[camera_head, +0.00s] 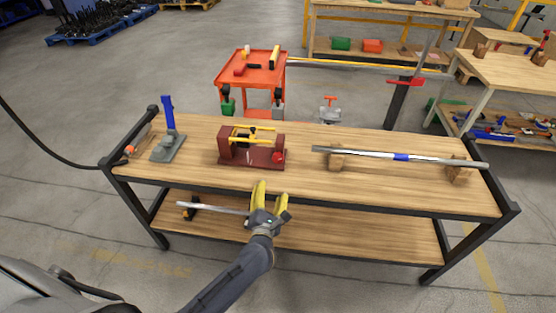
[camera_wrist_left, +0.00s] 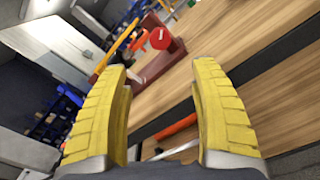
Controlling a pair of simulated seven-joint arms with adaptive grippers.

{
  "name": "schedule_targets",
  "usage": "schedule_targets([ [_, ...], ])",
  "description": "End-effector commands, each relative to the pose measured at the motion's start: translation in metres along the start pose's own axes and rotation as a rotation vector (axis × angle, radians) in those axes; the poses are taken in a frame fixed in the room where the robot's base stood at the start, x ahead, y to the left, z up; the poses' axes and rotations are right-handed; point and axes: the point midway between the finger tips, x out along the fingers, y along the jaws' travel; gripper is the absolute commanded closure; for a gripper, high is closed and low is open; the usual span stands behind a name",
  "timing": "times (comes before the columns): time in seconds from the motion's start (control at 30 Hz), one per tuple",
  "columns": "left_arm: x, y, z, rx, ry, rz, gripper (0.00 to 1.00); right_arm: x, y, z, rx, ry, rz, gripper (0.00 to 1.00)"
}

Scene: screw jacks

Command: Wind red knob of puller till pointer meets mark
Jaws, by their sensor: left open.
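The puller (camera_head: 237,150) is a dark red frame with yellow parts, standing on the workbench left of its middle. Its red knob (camera_head: 278,157) is at the right end, facing the front edge; it also shows in the left wrist view (camera_wrist_left: 160,38), beyond the fingertips. My left gripper (camera_head: 270,190) has yellow fingers, spread apart and empty. It is in front of the bench's front edge, below and apart from the knob. The pointer and the mark are too small to tell. My right gripper is not in these views.
A blue-handled tool on a grey base (camera_head: 168,146) stands left of the puller. A long metal bar with a blue band (camera_head: 400,156) rests on wooden blocks at right. The lower shelf (camera_head: 350,232) holds another bar (camera_head: 212,208). Bench top between puller and blocks is clear.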

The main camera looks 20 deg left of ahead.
Motion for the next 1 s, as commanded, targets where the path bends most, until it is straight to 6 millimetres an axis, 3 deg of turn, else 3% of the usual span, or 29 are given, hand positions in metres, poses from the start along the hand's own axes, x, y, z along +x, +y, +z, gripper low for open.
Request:
schedule_targets([
  [0.6,0.11,0.001,0.0,0.004,0.0,0.001,0.37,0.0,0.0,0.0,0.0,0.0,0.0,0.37],
  [1.0,0.153,0.0,0.0,0.002,0.0,0.0,0.37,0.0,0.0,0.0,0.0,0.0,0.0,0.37],
])
